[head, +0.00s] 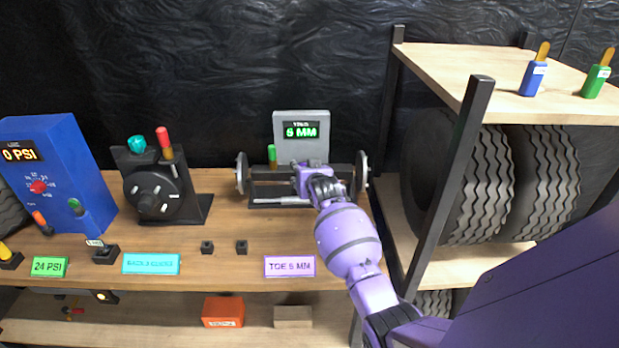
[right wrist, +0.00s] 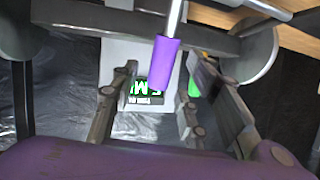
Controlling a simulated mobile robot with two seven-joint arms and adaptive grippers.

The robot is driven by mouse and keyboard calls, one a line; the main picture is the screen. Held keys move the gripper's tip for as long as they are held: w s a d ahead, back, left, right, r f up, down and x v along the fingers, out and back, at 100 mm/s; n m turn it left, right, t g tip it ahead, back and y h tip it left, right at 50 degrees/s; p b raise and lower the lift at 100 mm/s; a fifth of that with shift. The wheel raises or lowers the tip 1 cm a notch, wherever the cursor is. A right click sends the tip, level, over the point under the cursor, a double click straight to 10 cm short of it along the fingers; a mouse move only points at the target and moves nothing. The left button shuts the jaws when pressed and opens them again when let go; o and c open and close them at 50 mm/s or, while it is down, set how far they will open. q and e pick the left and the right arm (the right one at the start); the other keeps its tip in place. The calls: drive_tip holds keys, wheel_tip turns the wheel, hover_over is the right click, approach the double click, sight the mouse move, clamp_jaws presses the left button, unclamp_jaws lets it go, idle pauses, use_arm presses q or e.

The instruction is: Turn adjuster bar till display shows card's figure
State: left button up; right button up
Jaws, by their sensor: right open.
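The toe display (head: 300,130) stands behind the axle rig and shows a green figure in MM, which looks like 5 or 6. The purple card (head: 290,266) at the table's front edge reads TOE and a similar figure in MM; the digits are too small to be sure. The grey adjuster bar (head: 283,200) lies low across the rig's front. In the right wrist view its purple sleeve (right wrist: 165,62) is between my open fingers, apparently not clamped. My right gripper (head: 308,182) is over the rig and hides part of it. My left gripper is not in view.
Two small black blocks (head: 207,247) (head: 241,247) are on the table front. A black hub stand (head: 155,185) and a blue PSI box (head: 60,165) stand left. A tyre rack (head: 465,130) stands close right of my arm. The table between hub stand and rig is clear.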

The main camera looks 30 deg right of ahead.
drive_tip(key=v, duration=0.7)
drive_tip(key=shift+s+a, duration=0.2)
drive_tip(key=shift+s, duration=0.2)
drive_tip(key=shift+r, duration=0.1)
drive_tip(key=a+r+n+t, duration=0.2)
drive_tip(key=a, duration=0.2)
drive_tip(key=s+a+f+n+g+y+p, duration=0.1)
drive_tip(key=s+a+f+n+y, duration=0.1)
drive_tip(key=s+a+f, duration=0.45)
drive_tip(key=s+a+f+n+y+p, duration=0.15)
drive_tip(key=s+a+f, duration=0.25)
drive_tip(key=s+f, duration=0.55)
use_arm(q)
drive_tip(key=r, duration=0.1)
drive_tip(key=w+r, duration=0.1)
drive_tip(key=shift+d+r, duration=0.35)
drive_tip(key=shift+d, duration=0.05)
use_arm(e)
drive_tip(key=s+a+f+g, duration=0.1)
drive_tip(key=s+a+f, duration=0.1)
drive_tip(key=s, duration=0.8)
drive_tip(key=s+a+f+g, duration=0.2)
drive_tip(key=s+f, duration=0.3)
drive_tip(key=s, duration=0.5)
drive_tip(key=s+a+f+g+y, duration=0.1)
drive_tip(key=s+a+f, duration=0.2)
drive_tip(key=s, duration=0.7)
drive_tip(key=shift+s+a+f+g, duration=0.2)
drive_tip(key=shift+s+f+g, duration=0.1)
drive_tip(key=shift+g, duration=0.1)
